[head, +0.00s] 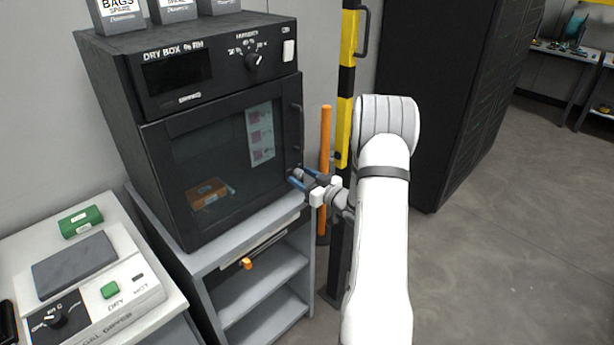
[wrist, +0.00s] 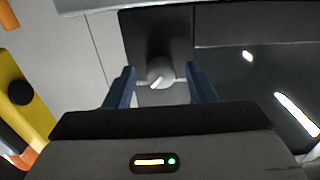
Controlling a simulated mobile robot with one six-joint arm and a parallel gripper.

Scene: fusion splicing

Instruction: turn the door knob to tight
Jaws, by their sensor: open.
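The door knob (wrist: 160,72) is a small round grey knob with a white pointer line slanting to the lower left in the wrist view. It sits on a dark plate at the door's edge. My gripper (head: 301,177) is open at the right edge of the dry box door (head: 225,150), below the door handle. In the wrist view its two blue fingers stand on either side of the knob, with a gap on each side. In the head view the knob is hidden or too small to tell. The door looks closed.
The dry box (head: 165,72) stands on a grey shelf cart (head: 262,290). An orange pole (head: 325,135) and a yellow-black post (head: 347,90) stand close behind my gripper. A white dryer unit (head: 130,268) is at the lower left. Open floor (head: 500,230) lies to the right.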

